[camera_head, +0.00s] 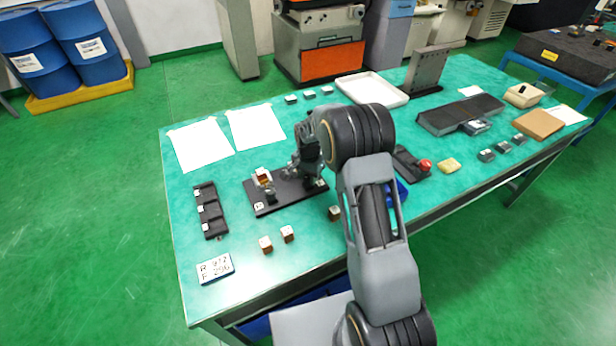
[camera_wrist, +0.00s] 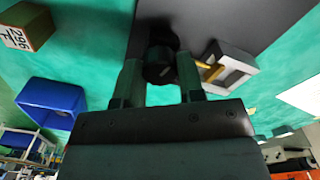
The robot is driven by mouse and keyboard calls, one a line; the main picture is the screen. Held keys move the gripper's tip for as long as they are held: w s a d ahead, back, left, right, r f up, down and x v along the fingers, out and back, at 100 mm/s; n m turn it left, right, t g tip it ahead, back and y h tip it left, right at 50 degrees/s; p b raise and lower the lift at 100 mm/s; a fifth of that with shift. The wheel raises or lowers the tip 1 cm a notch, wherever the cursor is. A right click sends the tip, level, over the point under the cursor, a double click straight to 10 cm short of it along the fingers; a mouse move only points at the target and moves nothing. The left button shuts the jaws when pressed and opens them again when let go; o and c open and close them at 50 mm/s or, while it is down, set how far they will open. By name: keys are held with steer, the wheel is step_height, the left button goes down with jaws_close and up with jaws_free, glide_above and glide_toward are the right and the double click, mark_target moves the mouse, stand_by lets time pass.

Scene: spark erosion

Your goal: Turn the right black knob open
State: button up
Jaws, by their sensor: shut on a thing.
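A black base plate (camera_head: 285,205) lies on the green table and carries two small fixtures. The left fixture holds a copper-coloured block (camera_head: 264,177), with a black knob (camera_head: 271,196) in front of it. My gripper (camera_head: 306,172) is over the right end of the plate, and my arm partly hides the right fixture. In the wrist view my gripper (camera_wrist: 160,80) has its two fingers on either side of a round black knob (camera_wrist: 160,64), closed on it. A grey metal bracket with a brass-coloured pin (camera_wrist: 229,68) is beside it. The knob's turn angle cannot be read.
Small copper-coloured blocks (camera_head: 265,244) stand in front of the plate. A black rack (camera_head: 210,211) and a label card (camera_head: 215,268) are left. A blue bin (camera_wrist: 50,104) shows in the wrist view. A white tray (camera_head: 371,90) is behind. Table between plate and rack is clear.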

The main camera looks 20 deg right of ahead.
mark_target(308, 177)
steer(key=n+b, duration=0.2)
steer(key=n, duration=0.3)
steer(key=n+b, duration=0.1)
steer(key=n, duration=0.4)
steer(key=shift+n, duration=0.4)
steer(key=n+b, duration=0.1)
steer(key=n, duration=0.4)
steer(key=shift+n+b, duration=0.3)
steer(key=shift+n, duration=2)
steer(key=o, duration=0.9)
steer(key=shift+r, duration=0.15)
step_height(308, 177, up, 14)
steer(key=shift+f, duration=0.2)
